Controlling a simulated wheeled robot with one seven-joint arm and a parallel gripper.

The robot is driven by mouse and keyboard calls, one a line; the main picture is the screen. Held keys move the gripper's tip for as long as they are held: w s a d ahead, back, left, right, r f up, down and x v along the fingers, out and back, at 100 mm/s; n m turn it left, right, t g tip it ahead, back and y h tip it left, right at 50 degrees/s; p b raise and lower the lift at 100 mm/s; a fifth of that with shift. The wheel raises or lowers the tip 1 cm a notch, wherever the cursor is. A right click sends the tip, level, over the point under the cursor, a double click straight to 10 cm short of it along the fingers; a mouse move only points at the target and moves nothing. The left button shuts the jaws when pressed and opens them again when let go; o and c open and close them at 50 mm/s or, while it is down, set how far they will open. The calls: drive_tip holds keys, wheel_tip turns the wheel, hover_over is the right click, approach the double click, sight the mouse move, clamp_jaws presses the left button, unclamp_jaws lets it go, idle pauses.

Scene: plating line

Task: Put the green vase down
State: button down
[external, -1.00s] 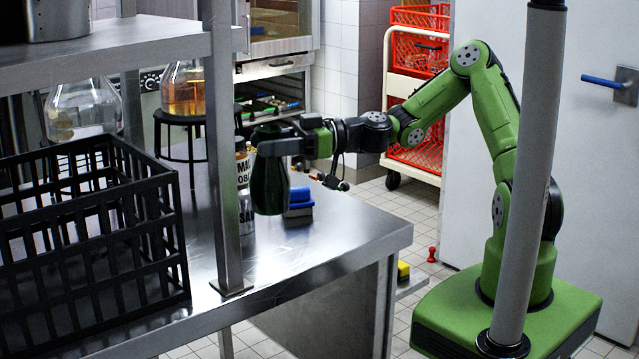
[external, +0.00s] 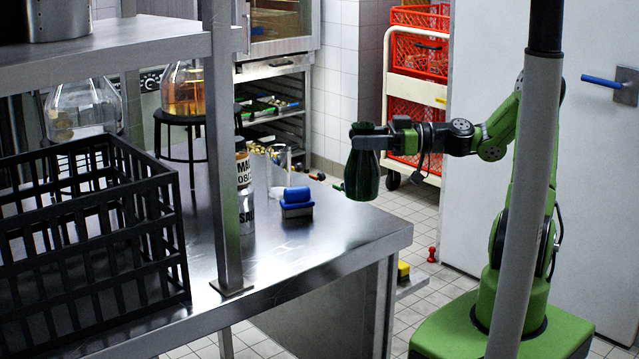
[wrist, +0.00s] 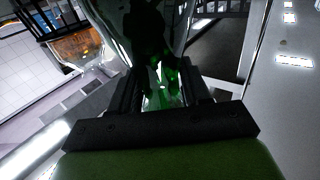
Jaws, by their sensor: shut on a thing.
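The green vase (external: 361,172) is dark, glossy and upright in the external view. My gripper (external: 372,142) is shut on its upper part and holds it in the air, near the right end of the steel table (external: 330,238). In the wrist view the vase (wrist: 150,30) fills the top middle, between the two dark fingers of my gripper (wrist: 160,92). I cannot tell exactly how far the vase is above the tabletop or whether it is over its edge.
A blue block-like item (external: 296,200) and labelled bottles (external: 243,185) stand on the table. A black crate (external: 90,240) and a steel shelf post (external: 224,150) are at left. The table's front right part is clear. Red crates (external: 418,120) stand behind.

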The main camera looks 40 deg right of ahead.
sight(377, 164)
wheel_tip(377, 164, down, 6)
drive_tip(key=shift+r+b, duration=0.15)
drive_tip(key=shift+b, duration=0.4)
drive_tip(key=c, duration=0.5)
unclamp_jaws()
drive_tip(key=shift+s+d, duration=0.1)
drive_tip(key=shift+d, duration=0.15)
drive_tip(key=v, duration=1.1)
drive_tip(key=shift+s+d+p, duration=0.15)
drive_tip(key=shift+s+p, duration=0.05)
drive_tip(key=shift+p, duration=0.25)
